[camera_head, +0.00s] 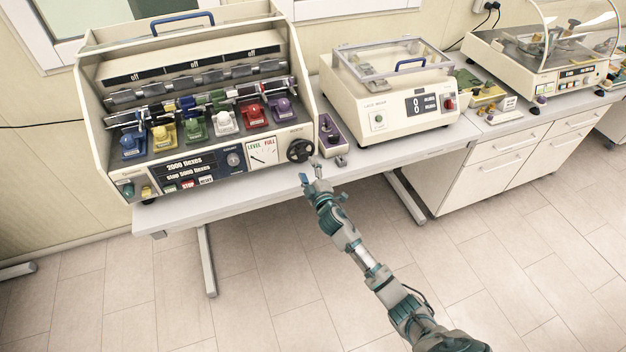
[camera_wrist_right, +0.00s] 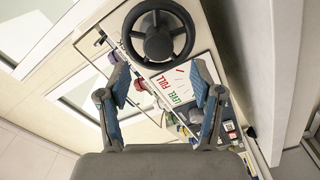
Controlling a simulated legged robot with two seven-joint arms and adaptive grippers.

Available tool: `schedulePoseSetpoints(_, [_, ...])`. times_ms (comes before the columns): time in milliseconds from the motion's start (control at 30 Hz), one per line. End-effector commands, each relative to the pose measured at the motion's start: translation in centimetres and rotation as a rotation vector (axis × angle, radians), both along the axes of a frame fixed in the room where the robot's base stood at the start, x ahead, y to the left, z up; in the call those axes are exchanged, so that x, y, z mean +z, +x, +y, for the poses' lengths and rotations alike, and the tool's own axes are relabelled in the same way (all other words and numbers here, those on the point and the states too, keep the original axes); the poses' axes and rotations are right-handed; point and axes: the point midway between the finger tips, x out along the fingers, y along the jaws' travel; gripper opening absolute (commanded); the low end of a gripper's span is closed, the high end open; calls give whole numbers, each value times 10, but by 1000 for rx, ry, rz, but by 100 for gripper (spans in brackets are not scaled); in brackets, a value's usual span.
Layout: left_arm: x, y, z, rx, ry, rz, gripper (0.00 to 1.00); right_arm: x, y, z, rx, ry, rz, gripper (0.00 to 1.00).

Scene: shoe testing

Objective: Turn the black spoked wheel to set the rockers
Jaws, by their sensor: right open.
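The black spoked wheel (camera_head: 299,150) is on the front right of the large cream flexing machine, beside the LEVEL/FULL gauge (camera_head: 262,152). In the right wrist view the wheel (camera_wrist_right: 158,36) is ahead of the fingers, a little above the middle. The rockers (camera_head: 194,87) run in a row across the machine, with coloured clamps (camera_head: 195,122) below them. My right gripper (camera_head: 311,180) is just in front of and below the wheel. In the wrist view my right gripper (camera_wrist_right: 165,95) has its two fingers spread, with nothing between them. My left gripper is in neither view.
A small purple-edged box (camera_head: 332,133) stands just right of the wheel. A second cream machine (camera_head: 390,90) with a clear lid is further right. The bench front edge (camera_head: 250,206) is close below the wheel. Floor in front is clear.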

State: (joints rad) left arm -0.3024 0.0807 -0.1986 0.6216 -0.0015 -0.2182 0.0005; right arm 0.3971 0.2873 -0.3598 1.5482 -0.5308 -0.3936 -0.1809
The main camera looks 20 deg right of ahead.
Motion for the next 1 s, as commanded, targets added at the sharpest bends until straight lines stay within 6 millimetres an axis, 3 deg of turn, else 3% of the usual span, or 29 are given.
schedulePoseSetpoints(100, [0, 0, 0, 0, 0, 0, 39, -1, -25, -1, 1, 0, 2, 66])
schedulePoseSetpoints(300, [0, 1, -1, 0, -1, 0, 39, -2, -48, -1, 1, 0, 2, 66])
schedulePoseSetpoints(867, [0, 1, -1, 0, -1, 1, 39, -1, -52, -1, 0, 0, 1, 66])
schedulePoseSetpoints(967, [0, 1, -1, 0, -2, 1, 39, -12, -53, -3, -3, 7, 22, 66])
schedulePoseSetpoints(1000, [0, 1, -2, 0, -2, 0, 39, -25, -53, -4, -6, 15, 45, 66])
